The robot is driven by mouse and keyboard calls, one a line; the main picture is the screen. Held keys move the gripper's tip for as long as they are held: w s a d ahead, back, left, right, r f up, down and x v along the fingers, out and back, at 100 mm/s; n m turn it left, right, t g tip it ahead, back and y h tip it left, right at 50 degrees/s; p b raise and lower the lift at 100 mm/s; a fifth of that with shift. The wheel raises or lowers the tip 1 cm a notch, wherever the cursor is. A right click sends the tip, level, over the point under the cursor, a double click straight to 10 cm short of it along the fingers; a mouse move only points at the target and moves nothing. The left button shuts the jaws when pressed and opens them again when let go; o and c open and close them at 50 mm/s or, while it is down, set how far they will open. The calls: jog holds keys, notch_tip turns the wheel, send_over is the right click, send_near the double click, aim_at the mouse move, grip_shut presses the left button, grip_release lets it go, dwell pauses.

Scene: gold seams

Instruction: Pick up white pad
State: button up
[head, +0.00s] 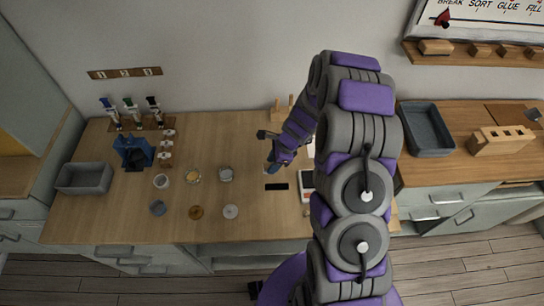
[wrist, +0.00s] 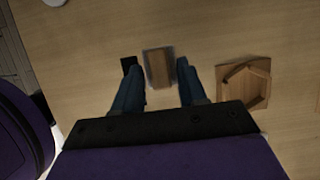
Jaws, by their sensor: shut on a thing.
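My gripper (wrist: 157,75) has its two blue fingers on either side of the white pad (wrist: 158,67). From the wrist the pad shows a brown wooden face with a pale grey rim, and it is held between the fingertips. In the head view my gripper (head: 272,166) is over the right part of the wooden counter, and the pad is too small to make out there. I cannot tell how high the pad is above the counter.
A black strip (head: 276,187) lies close to my gripper on the counter (head: 115,215). A wooden stand (wrist: 245,83) is to the right in the wrist view. A grey bin (head: 84,178) is at far left.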

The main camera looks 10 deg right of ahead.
jog(key=s, duration=0.3)
jog(key=s+a, duration=0.1)
jog(key=s, duration=0.3)
jog(key=s+a+r+p, duration=0.1)
jog(key=s, duration=0.2)
jog(key=shift+s+a, duration=0.2)
jog(key=shift+s, duration=0.4)
grip_shut()
jog(key=shift+s+a+r, duration=0.1)
jog(key=shift+s, duration=0.5)
